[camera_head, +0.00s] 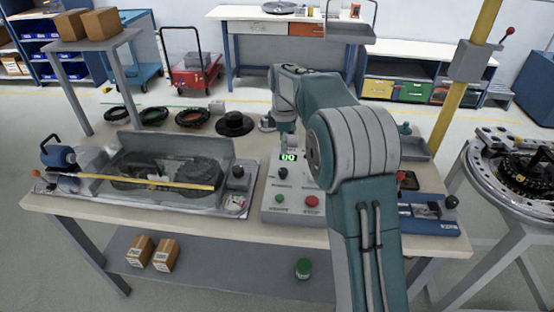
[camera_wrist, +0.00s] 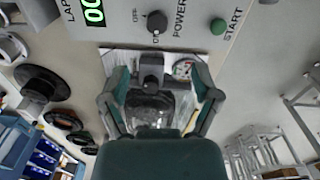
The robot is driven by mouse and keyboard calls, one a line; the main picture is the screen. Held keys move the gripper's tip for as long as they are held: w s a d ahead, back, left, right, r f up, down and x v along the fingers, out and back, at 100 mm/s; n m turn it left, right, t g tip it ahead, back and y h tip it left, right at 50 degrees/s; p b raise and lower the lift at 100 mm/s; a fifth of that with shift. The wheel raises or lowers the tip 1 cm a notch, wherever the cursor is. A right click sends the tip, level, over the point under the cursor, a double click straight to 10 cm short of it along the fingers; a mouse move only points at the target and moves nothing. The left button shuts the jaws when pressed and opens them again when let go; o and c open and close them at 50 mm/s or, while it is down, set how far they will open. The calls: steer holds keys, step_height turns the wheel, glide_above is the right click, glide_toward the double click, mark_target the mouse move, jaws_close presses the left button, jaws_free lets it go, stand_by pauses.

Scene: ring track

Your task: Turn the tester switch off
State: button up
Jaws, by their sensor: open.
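The tester (camera_head: 293,216) is a light grey box on the bench, with a lit green display (camera_head: 289,157) reading 00. Its black rotary power switch (camera_head: 283,173) sits below the display, above a green button (camera_head: 279,199) and a red button (camera_head: 312,201). In the wrist view the power switch (camera_wrist: 156,22) is at the top centre, beside the POWER label; its exact setting is hard to read. My gripper (camera_wrist: 158,85) is open and empty, its fingers spread and apart from the switch. In the head view my arm hides part of the tester's right side.
A clear-covered fixture (camera_head: 150,190) with a yellow bar stands left of the tester. A blue device (camera_head: 432,222) with a black knob stands right of it. Black rings (camera_head: 194,117) and a black cone-shaped part (camera_head: 234,124) lie behind. The bench's front strip is mostly clear.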

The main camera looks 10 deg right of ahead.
mark_target(282, 170)
steer(key=f, duration=1.1)
steer(key=shift+w+f, duration=0.15)
steer(key=shift+w, duration=0.15)
jaws_close()
